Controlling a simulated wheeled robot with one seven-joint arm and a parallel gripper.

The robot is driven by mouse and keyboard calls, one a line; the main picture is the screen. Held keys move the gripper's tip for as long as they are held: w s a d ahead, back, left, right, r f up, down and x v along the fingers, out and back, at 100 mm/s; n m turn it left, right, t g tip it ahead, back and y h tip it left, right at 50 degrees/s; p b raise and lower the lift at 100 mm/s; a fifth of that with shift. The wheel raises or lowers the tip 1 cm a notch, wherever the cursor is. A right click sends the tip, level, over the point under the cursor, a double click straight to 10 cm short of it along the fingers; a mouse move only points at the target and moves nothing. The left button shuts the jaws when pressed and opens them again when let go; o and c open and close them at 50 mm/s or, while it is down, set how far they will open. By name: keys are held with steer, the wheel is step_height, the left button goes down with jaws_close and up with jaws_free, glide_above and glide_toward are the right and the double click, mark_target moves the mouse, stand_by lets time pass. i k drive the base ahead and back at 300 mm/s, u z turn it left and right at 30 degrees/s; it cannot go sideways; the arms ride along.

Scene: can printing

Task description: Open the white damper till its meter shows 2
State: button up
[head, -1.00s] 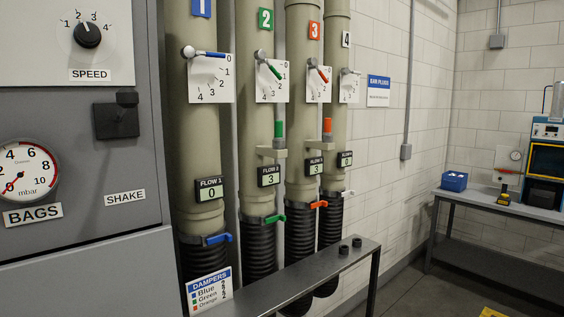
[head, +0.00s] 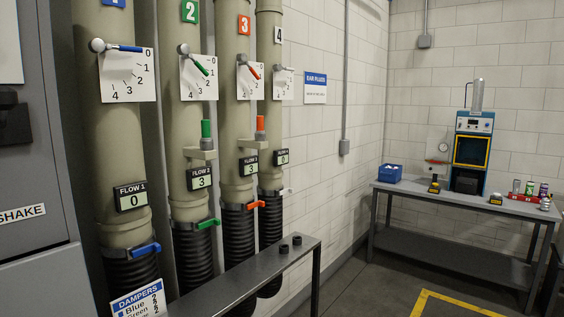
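The white damper is on pipe 4, the farthest of the row of beige pipes. Its white lever (head: 282,68) is small and lies close to level across the 4th dial plate (head: 284,85). Its meter (head: 281,157), mounted lower on the same pipe, is too small to read surely. A pale clamp handle (head: 286,191) sticks out below that meter. My gripper is not in view.
Blue (head: 127,48), green (head: 200,67) and orange (head: 252,70) levers are on the nearer pipes; meter 1 shows 0, meters 2 and 3 show 3. A metal bench (head: 265,270) stands before the pipes. A table (head: 450,202) is at back right. Floor between looks clear.

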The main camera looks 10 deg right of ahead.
mark_target(277, 68)
steer(key=z, duration=0.55)
steer(key=k, duration=1.3)
steer(key=z, duration=0.7)
steer(key=i, duration=1.6)
steer(key=u, duration=0.3)
steer(key=i, duration=1.25)
steer(key=u, duration=1)
steer(key=i, duration=0.8)
steer(key=u, duration=0.95)
